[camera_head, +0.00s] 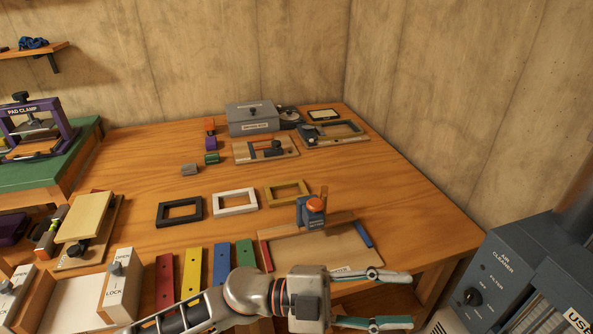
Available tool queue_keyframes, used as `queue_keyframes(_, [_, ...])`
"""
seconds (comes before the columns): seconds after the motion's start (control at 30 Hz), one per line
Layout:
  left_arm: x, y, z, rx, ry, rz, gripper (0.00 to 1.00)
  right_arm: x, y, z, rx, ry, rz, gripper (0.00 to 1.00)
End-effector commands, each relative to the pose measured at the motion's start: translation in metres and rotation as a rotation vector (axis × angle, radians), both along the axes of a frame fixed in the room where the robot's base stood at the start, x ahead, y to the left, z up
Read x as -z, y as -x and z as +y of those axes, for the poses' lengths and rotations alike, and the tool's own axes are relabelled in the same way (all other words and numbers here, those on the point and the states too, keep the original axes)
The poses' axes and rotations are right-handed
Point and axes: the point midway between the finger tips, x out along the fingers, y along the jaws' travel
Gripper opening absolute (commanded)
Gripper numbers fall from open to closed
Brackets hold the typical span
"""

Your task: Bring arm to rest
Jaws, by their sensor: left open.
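My left arm comes in from the bottom left and reaches right across the front edge of the wooden table (400,200). My left gripper (385,298) is open and empty, its two fingers spread apart and pointing right, at the table's front right edge. It is close to a wooden board (335,250) that bears a blue and orange tool (311,212). I cannot tell whether the gripper touches anything. My right gripper does not show.
Red, yellow, blue and green strips (193,275) lie at the front, partly behind my arm. Black, white and yellow frames (236,202) lie mid-table. A grey box (251,118) stands at the back. An air cleaner (520,270) stands at the right. The table's right side is clear.

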Motion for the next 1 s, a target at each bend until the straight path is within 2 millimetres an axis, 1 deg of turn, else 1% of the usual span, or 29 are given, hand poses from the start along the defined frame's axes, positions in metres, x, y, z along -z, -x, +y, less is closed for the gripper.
queue_keyframes(0.07, [-0.008, -0.019, 0.007, -0.123, 0.091, 0.089, 0.41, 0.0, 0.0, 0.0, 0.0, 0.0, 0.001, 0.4])
queue_keyframes(0.13, [-0.009, -0.04, 0.019, -0.24, 0.153, 0.163, 0.41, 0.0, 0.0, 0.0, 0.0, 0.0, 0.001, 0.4])
queue_keyframes(0.2, [-0.004, -0.062, 0.036, -0.363, 0.198, 0.242, 0.41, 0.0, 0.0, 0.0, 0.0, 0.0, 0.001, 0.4])
queue_keyframes(0.27, [0.008, -0.08, 0.055, -0.471, 0.225, 0.311, 0.41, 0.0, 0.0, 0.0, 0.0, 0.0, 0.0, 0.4])
queue_keyframes(0.3, [0.018, -0.091, 0.068, -0.541, 0.236, 0.36, 0.41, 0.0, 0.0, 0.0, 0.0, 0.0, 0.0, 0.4])
queue_keyframes(0.37, [0.038, -0.105, 0.092, -0.651, 0.243, 0.433, 0.41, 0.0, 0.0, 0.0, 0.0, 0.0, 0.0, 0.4])
queue_keyframes(0.4, [0.054, -0.112, 0.108, -0.723, 0.241, 0.483, 0.41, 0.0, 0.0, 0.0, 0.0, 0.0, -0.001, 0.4])
queue_keyframes(0.47, [0.081, -0.119, 0.134, -0.829, 0.229, 0.561, 0.41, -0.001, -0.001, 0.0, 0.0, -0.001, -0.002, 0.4])
queue_keyframes(0.5, [0.101, -0.121, 0.153, -0.899, 0.215, 0.612, 0.41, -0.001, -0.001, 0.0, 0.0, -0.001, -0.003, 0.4])
queue_keyframes(0.57, [0.134, -0.12, 0.181, -0.998, 0.186, 0.688, 0.41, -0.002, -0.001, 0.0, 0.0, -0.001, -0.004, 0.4])
queue_keyframes(0.6, [0.154, -0.117, 0.198, -1.058, 0.162, 0.735, 0.41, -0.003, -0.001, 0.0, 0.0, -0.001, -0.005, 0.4])
queue_keyframes(0.67, [0.186, -0.108, 0.224, -1.14, 0.122, 0.805, 0.41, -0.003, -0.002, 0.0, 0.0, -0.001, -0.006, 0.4])
queue_keyframes(0.7, [0.206, -0.099, 0.241, -1.191, 0.093, 0.851, 0.41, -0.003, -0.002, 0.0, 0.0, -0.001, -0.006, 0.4])
queue_keyframes(0.77, [0.236, -0.084, 0.265, -1.262, 0.045, 0.917, 0.41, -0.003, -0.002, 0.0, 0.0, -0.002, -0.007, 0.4])
queue_keyframes(0.8, [0.254, -0.072, 0.28, -1.304, 0.014, 0.959, 0.41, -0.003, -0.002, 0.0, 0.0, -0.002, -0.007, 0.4])
queue_keyframes(0.9, [0.291, -0.042, 0.312, -1.387, -0.064, 1.046, 0.41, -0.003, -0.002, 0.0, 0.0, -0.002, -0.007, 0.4])
queue_keyframes(1.0, [0.318, -0.015, 0.335, -1.442, -0.126, 1.113, 0.41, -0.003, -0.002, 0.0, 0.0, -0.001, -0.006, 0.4])
